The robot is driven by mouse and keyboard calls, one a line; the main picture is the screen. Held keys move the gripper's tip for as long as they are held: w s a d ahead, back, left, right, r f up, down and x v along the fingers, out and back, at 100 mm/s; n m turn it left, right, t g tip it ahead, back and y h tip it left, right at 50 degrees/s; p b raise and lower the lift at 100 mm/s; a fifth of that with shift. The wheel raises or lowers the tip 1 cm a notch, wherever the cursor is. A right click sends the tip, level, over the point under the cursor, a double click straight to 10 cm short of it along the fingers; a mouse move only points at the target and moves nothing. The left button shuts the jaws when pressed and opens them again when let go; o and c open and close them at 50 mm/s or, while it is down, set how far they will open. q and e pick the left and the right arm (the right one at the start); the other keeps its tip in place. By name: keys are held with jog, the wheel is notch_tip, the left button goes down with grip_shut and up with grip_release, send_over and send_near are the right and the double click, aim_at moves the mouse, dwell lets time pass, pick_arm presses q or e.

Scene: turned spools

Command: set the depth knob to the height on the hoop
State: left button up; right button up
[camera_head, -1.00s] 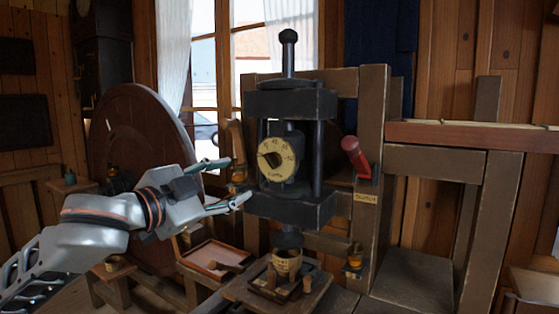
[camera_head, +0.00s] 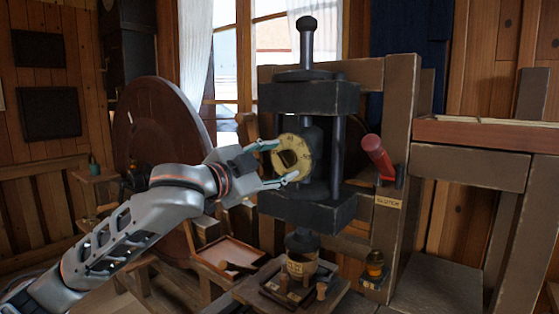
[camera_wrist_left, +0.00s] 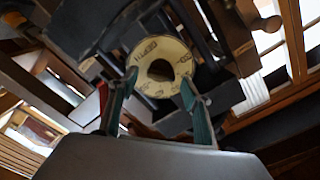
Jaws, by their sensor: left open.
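The depth knob (camera_head: 304,152) is a round cream dial with dark markings and a dark centre on the front of a black press. It also shows in the left wrist view (camera_wrist_left: 173,48). My left gripper (camera_head: 284,162) is open, its two fingertips at the dial's left side in the head view. In the left wrist view the fingers (camera_wrist_left: 159,82) stand on either side of the dial's lower part; I cannot tell whether they touch it. A small wooden tub with a lettered band (camera_head: 301,268), possibly the hoop, sits under the press; its lettering is too small to read. My right gripper is not in view.
A red-handled lever (camera_head: 377,155) stands right of the press above a label plate (camera_head: 388,202). A shallow wooden tray (camera_head: 230,254) lies below my left arm. A large brown wheel (camera_head: 150,125) stands behind the arm. Black posts flank the dial.

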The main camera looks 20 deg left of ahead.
pick_arm(q)
jog(key=shift+w+d, duration=0.1)
jog(key=shift+w, duration=0.2)
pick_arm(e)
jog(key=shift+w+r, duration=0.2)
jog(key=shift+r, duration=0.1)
pick_arm(q)
jog(key=c, duration=1.1)
jog(key=shift+c, duration=0.2)
jog(key=shift+p, duration=0.3)
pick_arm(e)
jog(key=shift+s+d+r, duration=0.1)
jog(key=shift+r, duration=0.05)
